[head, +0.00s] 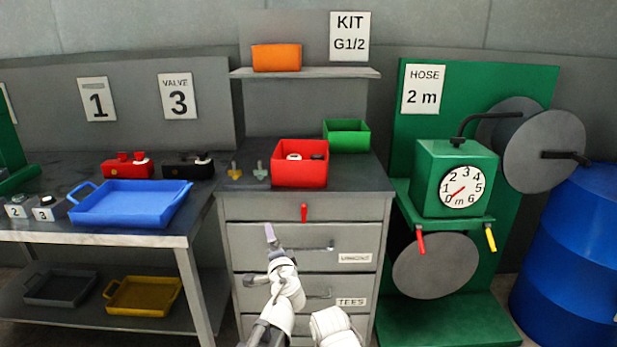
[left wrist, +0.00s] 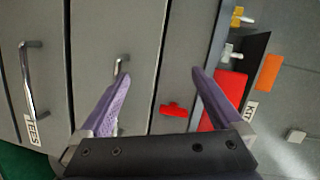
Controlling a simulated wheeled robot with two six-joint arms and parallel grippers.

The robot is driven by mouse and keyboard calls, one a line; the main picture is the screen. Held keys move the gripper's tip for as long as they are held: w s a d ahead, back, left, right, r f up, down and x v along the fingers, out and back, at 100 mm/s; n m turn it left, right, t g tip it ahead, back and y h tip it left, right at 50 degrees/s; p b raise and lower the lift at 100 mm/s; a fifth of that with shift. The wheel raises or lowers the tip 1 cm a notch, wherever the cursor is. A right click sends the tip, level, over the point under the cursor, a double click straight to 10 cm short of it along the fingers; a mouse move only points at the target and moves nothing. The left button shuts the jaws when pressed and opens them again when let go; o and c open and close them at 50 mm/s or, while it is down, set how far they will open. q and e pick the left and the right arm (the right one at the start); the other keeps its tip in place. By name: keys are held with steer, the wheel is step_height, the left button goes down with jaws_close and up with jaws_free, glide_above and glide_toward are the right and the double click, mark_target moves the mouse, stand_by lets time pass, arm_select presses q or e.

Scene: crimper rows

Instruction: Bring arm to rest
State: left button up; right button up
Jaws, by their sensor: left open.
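My left gripper (head: 270,235) is raised in front of the grey drawer cabinet (head: 235,262), near the drawer below the top one. In the left wrist view its two purple fingers (left wrist: 160,76) are spread apart with nothing between them but the cabinet front behind. The drawer handle (head: 307,248) is to the right of the gripper in the head view, with no clear contact. A white part of my other arm shows at the bottom edge; its gripper is out of frame.
On the cabinet top stand a red bin (head: 299,173) and a green bin (head: 346,135). A red handle (head: 304,213) sticks out from the top drawer. A blue tray (head: 130,204) lies on the left bench. A green hose stand (head: 455,178) and blue barrel (head: 575,250) are at right.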

arm_select(q)
steer(key=s+a+f+n+g+y, duration=0.2)
steer(key=s+a+f+n+g, duration=0.4)
steer(key=a, duration=0.3)
steer(key=s+d+f+n+g+h, duration=0.1)
steer(key=s+f+n+g+h, duration=0.2)
steer(key=s+f+g, duration=0.45)
steer(key=s+d+f+n+g+h, duration=0.1)
steer(key=s+f+n+g+h, duration=0.3)
steer(key=s, duration=0.6)
steer(key=s+d+r+m+y+p, duration=0.1)
steer(key=s+d+r+m+p, duration=0.1)
steer(key=d+r+p, duration=0.3)
steer(key=s+d+r+m+t+y+p, duration=0.1)
steer(key=d+r+p, duration=0.5)
steer(key=r+p, duration=0.7)
steer(key=shift+s+m+p, duration=0.7)
steer(key=shift+s+p, duration=0.05)
steer(key=shift+s, duration=0.65)
steer(key=shift+r+t, duration=0.1)
steer(key=shift+t, duration=0.15)
